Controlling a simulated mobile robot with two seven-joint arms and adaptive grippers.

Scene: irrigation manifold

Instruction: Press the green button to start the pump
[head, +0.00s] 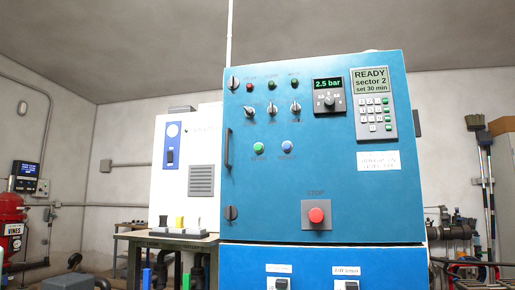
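The green button (258,147) sits on the front of the blue control cabinet (275,192), left of a blue button (287,146). A large red stop button (316,214) is lower on the same panel. A display reads 2.5 bar (327,84), and a keypad screen (370,81) reads READY, sector 2, set 30 min. Neither of my grippers shows in the head view.
Small lamps and selector knobs (272,109) sit above the green button. A handle (228,148) is on the cabinet's left edge. A white cabinet (170,200) and a bench (150,237) stand left. A red tank (12,215) is far left; brooms (487,175) stand right.

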